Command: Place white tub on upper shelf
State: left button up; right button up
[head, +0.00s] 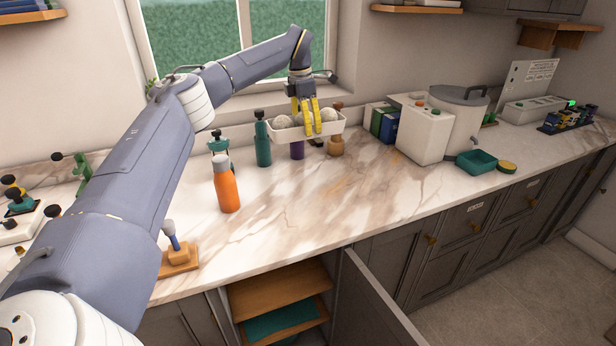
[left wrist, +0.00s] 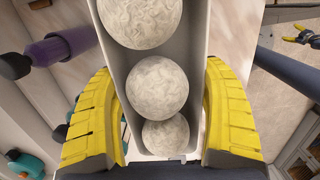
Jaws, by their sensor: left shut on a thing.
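The white tub (head: 335,129) is a long open tray holding several pale round balls (head: 284,122). My left gripper (head: 311,128) is shut on it from above and holds it level, over the back of the counter near the window. In the left wrist view the tub (left wrist: 197,50) lies between the yellow fingers, with three textured balls in sight. A wooden shelf (head: 278,290) shows inside the open cabinet below the counter. Wall shelves (head: 416,9) show at the top edge. A small yellow-fingered gripper (left wrist: 301,37), apparently my right, shows at the wrist view's edge.
An orange bottle (head: 227,190), a teal bottle (head: 263,148), a purple bottle (head: 297,150) and a brown bottle (head: 336,144) stand near the tub. A white box (head: 423,134) stands to the right. The cabinet door (head: 375,305) is open.

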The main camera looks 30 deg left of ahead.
aim_at(308, 186)
pick_arm(q)
notch_tip(308, 186, down, 20)
dwell(0.8)
jog(key=shift+f, duration=0.1)
jog(key=o, duration=1.4)
notch_tip(308, 186, up, 12)
jog(key=s, duration=0.1)
jog(key=shift+s+a, duration=0.15)
jog(key=shift+a, duration=0.3)
